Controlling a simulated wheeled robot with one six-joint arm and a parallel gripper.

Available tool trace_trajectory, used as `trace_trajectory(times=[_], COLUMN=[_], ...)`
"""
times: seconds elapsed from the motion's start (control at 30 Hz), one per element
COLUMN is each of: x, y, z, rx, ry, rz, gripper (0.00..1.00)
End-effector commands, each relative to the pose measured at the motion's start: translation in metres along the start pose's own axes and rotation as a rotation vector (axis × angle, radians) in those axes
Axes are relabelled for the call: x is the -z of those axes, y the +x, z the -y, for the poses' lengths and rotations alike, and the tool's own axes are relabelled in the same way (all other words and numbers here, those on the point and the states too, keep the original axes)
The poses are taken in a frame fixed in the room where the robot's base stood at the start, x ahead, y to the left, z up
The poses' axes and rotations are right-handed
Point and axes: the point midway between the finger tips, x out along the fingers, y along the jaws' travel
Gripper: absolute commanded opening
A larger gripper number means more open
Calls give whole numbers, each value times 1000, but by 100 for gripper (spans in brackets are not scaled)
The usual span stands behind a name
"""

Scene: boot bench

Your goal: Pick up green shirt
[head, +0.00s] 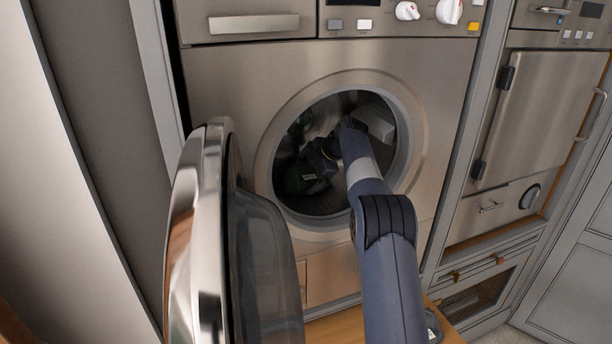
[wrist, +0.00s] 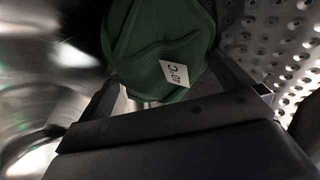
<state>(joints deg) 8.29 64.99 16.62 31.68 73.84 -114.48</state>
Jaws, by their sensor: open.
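A dark green cloth item (wrist: 155,45) with a white "40°C" tag fills the upper middle of the wrist view. My gripper (wrist: 180,92) is open, with one finger to the left of the cloth's lower end and the other to the right. I cannot tell whether the fingers touch the cloth. In the head view, my gripper (head: 320,157) is inside the washing machine's drum. Dark green cloth (head: 303,180) with a small pale tag lies low left in the drum.
The washing machine (head: 225,85) has a round opening that my arm passes through. Its glass door (head: 205,235) stands open at the left, close beside my arm. Perforated metal drum wall (wrist: 285,45) is near the gripper's right side. A steel appliance (head: 540,110) stands right.

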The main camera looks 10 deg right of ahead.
Motion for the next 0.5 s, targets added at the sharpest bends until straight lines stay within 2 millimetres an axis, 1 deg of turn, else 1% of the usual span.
trace_trajectory(times=[0.03, 0.07, 0.5], x=[0, 0, 0], y=[0, 0, 0], z=[0, 0, 0], rx=[0, 0, 1], ry=[0, 0, 0], rz=[0, 0, 0], gripper=[98, 96, 60])
